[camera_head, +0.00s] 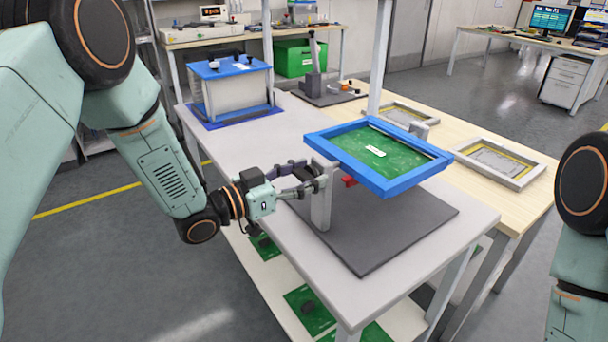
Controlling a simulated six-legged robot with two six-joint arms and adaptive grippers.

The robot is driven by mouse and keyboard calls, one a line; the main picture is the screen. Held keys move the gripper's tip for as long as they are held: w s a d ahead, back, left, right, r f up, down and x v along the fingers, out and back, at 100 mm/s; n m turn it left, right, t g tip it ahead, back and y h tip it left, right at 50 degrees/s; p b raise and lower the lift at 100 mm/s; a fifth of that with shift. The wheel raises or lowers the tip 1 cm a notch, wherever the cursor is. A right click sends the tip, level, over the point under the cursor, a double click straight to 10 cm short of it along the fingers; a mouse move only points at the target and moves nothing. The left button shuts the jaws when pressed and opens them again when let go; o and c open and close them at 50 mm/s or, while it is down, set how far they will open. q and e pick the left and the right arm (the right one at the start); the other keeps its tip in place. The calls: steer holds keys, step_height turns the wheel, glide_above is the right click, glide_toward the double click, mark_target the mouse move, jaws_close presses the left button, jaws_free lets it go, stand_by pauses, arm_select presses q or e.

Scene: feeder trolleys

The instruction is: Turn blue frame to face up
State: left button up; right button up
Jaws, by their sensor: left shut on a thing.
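The blue frame (409,183) is carried above a dark grey base plate (376,240) by a grey stand (320,202). It sits slightly tilted, and a green board (378,150) with a white label shows in it from above. A small red part (349,181) shows below the frame's near-left edge. My left gripper (317,179) is at the left side of the stand, shut on part of it near the top of the upright. The fingertips partly overlap the upright, so the exact contact is hard to see. My right gripper is out of view.
Grey frames with yellow edging (497,162) lie on the wooden table at right. A white box with a blue lid (230,92) stands at the far end of the pale table. Green boards (308,308) lie on the lower shelf. The table's front corner is clear.

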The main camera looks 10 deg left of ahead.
arm_select(q)
steer(key=shift+f, duration=0.1)
jaws_close()
